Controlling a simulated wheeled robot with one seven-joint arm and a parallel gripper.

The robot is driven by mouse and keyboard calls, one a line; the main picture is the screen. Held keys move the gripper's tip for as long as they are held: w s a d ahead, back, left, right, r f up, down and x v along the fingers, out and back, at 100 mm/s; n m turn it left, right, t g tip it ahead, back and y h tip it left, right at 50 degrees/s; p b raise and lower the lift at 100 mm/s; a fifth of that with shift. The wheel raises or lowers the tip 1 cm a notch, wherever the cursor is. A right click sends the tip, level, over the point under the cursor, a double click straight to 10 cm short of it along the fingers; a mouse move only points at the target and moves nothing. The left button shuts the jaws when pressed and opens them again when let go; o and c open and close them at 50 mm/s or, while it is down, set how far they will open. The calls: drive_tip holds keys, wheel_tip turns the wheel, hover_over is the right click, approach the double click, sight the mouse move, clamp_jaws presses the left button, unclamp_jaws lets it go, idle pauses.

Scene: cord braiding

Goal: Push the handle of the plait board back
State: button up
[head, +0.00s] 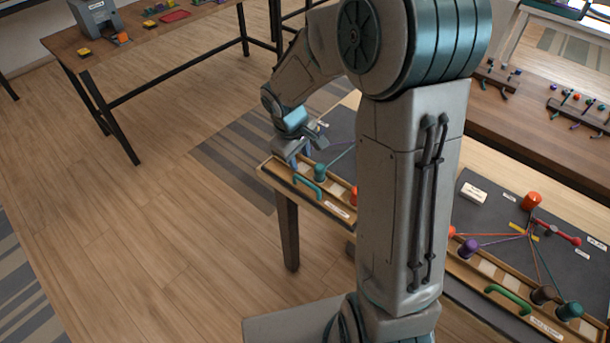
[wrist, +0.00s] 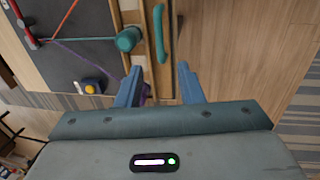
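The near plait board (head: 340,130) is a dark panel with a wooden rail along its front edge, partly hidden behind my arm. A teal handle (head: 308,187) is fixed on the rail; it also shows in the wrist view (wrist: 158,35). A teal bobbin (head: 320,172) stands beside the handle, with a teal cord running from it. My gripper (head: 297,157) is over the left end of this rail. In the wrist view my gripper (wrist: 160,80) has its blue fingers apart with nothing held between them. The handle lies just beyond the fingertips, apart from them.
A second dark board (head: 490,215) at right has a green handle (head: 508,299) and several bobbins. A purple bobbin (wrist: 145,92) is partly hidden by a finger. A yellow-topped piece (wrist: 90,86) lies on the near board. Open floor (head: 150,220) is at left.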

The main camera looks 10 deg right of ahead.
sight(305, 181)
drive_tip(key=f, duration=0.3)
drive_tip(key=w+d+f, duration=0.1)
drive_tip(key=f, duration=0.6)
drive_tip(key=shift+w+d+f, duration=0.15)
drive_tip(key=shift+d+f, duration=0.05)
drive_tip(key=shift+d, duration=0.2)
